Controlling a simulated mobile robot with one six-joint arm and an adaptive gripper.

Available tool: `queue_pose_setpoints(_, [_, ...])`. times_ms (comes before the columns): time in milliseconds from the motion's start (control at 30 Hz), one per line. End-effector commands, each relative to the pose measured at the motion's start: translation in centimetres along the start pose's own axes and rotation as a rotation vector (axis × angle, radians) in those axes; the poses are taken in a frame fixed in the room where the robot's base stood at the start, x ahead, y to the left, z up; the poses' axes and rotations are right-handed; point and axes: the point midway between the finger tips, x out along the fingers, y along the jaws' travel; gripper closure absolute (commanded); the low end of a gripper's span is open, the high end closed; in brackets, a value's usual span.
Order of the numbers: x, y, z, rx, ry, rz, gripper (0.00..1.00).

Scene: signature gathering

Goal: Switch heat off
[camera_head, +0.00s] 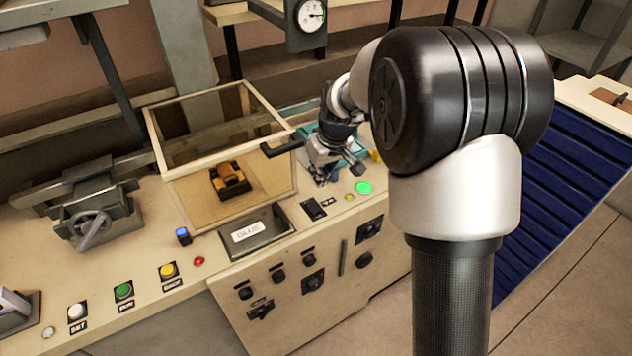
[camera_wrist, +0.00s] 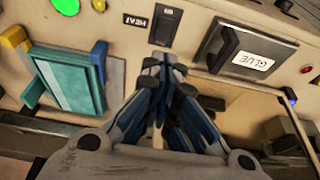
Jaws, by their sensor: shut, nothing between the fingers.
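The heat switch (camera_wrist: 165,25) is a small black rocker plate beside a label reading HEAT (camera_wrist: 135,20), at the top middle of the wrist view. In the head view the switch (camera_head: 314,208) sits on the beige console's front strip. Which way the rocker is set is too small to tell. My gripper (camera_wrist: 163,62) is shut and empty, its fingertips just below the switch in the wrist view; whether they touch it cannot be told. In the head view my gripper (camera_head: 326,178) is above the console, behind the switch.
A glass-sided case (camera_head: 222,140) with a black handle stands left of my gripper. A GLUE panel (camera_head: 256,232) and lit green button (camera_head: 364,187) flank the switch. A teal device (camera_wrist: 65,80) is beside my gripper.

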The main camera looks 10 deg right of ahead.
Motion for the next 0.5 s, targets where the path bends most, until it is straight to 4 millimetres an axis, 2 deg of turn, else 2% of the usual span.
queue_pose_setpoints(33, [-0.9,0.1,-0.1,0.000,0.002,0.001,1.00])
queue_pose_setpoints(200, [-2.2,0.0,0.0,-0.001,0.000,0.001,1.00])
queue_pose_setpoints(500, [-2.4,0.0,0.1,-0.001,0.000,0.000,1.00])
